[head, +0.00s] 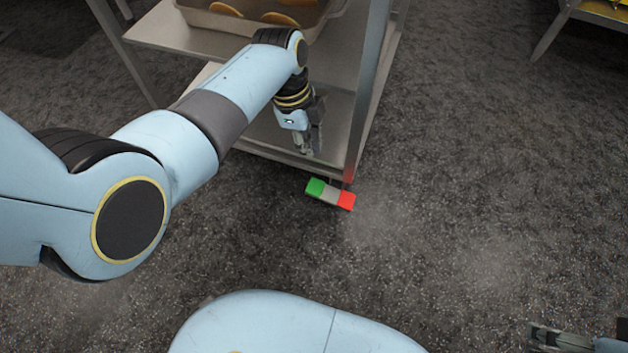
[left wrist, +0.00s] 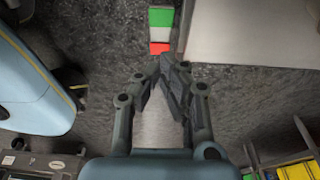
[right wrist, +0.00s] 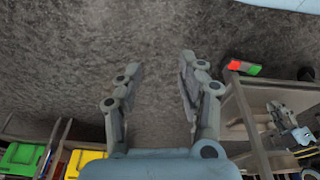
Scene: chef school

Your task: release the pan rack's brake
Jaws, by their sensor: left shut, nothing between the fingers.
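The brake pedal (head: 329,194) is a small bar in green, pale grey and red, low at the pan rack's front corner, just above the floor. Its red end is by the corner post. It also shows in the left wrist view (left wrist: 160,32) and the right wrist view (right wrist: 243,67). The pan rack (head: 335,85) is a grey metal frame with shelves. My left gripper (head: 310,148) points down beside the lower shelf edge, above the pedal and apart from it in the picture. Its fingers (left wrist: 172,62) are together and empty. My right gripper (right wrist: 160,66) is open and empty, far from the pedal.
A pan (head: 250,24) with several orange-brown pieces sits on a rack shelf. Speckled dark floor (head: 480,200) is free to the right of the rack. Another metal frame (head: 590,12) stands at the top right. Green and yellow containers (right wrist: 85,160) show in the right wrist view.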

